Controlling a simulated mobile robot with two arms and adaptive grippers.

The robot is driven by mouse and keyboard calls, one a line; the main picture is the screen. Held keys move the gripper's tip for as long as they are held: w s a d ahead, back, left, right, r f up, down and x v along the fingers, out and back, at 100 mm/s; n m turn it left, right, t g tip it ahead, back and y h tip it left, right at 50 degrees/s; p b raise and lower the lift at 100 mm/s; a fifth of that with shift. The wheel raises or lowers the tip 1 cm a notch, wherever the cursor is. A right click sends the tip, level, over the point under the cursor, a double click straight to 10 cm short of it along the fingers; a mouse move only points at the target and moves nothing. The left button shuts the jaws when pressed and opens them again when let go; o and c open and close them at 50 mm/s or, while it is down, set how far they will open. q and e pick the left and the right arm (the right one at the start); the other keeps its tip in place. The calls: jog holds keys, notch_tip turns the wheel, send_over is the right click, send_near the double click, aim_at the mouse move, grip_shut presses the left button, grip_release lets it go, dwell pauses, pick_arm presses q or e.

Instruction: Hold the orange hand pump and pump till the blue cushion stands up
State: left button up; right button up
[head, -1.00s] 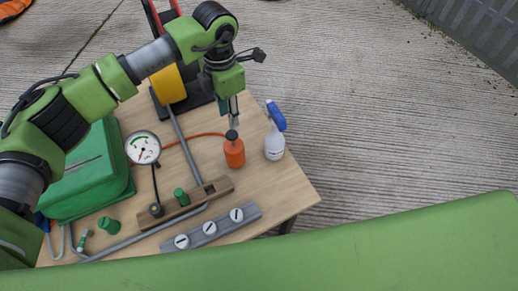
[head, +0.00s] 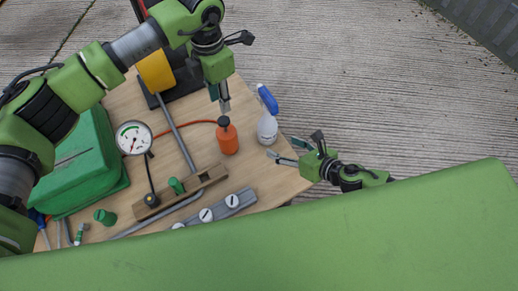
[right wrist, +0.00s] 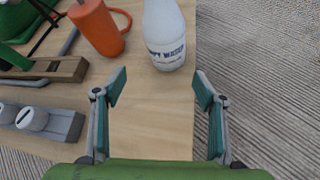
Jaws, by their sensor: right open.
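The orange hand pump (head: 228,139), a small upright cylinder with a black knob, stands on the wooden table. A thin orange hose runs from it toward a round gauge (head: 133,138). The pump also shows at the top left of the right wrist view (right wrist: 101,30). My left gripper (head: 223,106) points down just above the knob; whether its fingers touch it or are parted is unclear. My right gripper (head: 279,149) is open and empty at the table's right edge, its jaws facing a white bottle. I see no blue cushion.
The white bottle (head: 267,130) with a blue spray head stands right of the pump, near my right gripper (right wrist: 160,88). A wooden block (head: 206,176), a grey strip with white knobs (head: 242,195) and a green box (head: 80,158) take up the front and left.

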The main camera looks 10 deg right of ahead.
aim_at(227, 137)
jog(key=s+a+r+n+y, duration=0.25)
jog(key=a+r+n, duration=0.3)
jog(key=a, duration=0.35)
jog(key=shift+m, duration=0.25)
jog(key=x, duration=1.4)
jog(key=shift+r, duration=0.25)
jog(key=shift+c, duration=0.5)
jog(key=c, duration=1.5)
pick_arm(q)
grip_shut()
